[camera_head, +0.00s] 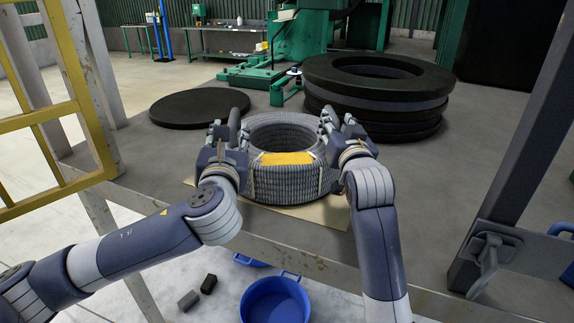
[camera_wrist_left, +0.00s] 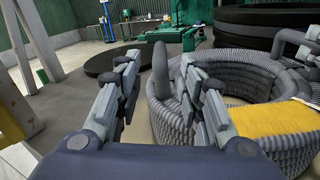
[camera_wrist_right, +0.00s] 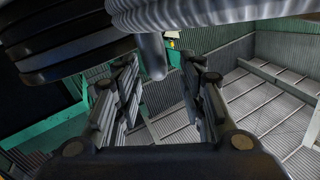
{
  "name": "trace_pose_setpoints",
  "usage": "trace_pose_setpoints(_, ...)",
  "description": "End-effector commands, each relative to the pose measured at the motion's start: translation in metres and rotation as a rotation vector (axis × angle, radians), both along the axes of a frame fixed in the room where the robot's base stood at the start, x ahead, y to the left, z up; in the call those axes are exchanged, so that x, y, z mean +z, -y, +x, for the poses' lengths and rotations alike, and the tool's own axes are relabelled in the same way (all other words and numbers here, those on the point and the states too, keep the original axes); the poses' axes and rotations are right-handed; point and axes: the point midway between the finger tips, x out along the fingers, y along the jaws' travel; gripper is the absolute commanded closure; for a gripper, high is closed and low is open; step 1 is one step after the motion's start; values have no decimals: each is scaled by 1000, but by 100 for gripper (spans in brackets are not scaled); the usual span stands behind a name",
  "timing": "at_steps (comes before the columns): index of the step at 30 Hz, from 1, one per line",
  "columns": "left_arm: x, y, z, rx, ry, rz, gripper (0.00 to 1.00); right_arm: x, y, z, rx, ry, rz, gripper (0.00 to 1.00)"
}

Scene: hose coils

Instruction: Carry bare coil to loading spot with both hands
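The bare coil (camera_head: 270,183) is grey ribbed hose with a yellow patch (camera_head: 286,158) and pale ties, lying flat on a beige sheet (camera_head: 325,214). My left gripper (camera_head: 226,128) is at the coil's left side. In the left wrist view its two fingers (camera_wrist_left: 160,85) are apart, with an upright hose end (camera_wrist_left: 161,66) showing beyond the gap. My right gripper (camera_head: 340,122) is at the coil's right side. In the right wrist view its fingers (camera_wrist_right: 162,85) are apart, and a hose end (camera_wrist_right: 151,56) shows between them. Whether either gripper touches the coil is unclear.
A stack of black rings (camera_head: 375,80) stands behind right, and a flat black disc (camera_head: 198,107) lies behind left. A yellow rail (camera_head: 40,110) is at left, a grey post (camera_head: 520,150) at right. A blue tub (camera_head: 275,300) sits below the platform edge.

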Motion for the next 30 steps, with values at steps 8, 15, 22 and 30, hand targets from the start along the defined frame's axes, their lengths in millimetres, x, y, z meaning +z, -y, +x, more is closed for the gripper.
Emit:
trace_pose_setpoints(8,0,0,0,0,0,0,64,0,3,-46,1,0,0,63)
trace_pose_setpoints(15,0,0,0,-1,0,0,64,0,5,-64,1,0,0,63)
trace_pose_setpoints(22,0,0,0,-1,0,0,64,0,5,-65,1,0,0,63)
trace_pose_setpoints(30,22,0,0,0,2,-1,64,22,5,-65,1,1,0,63)
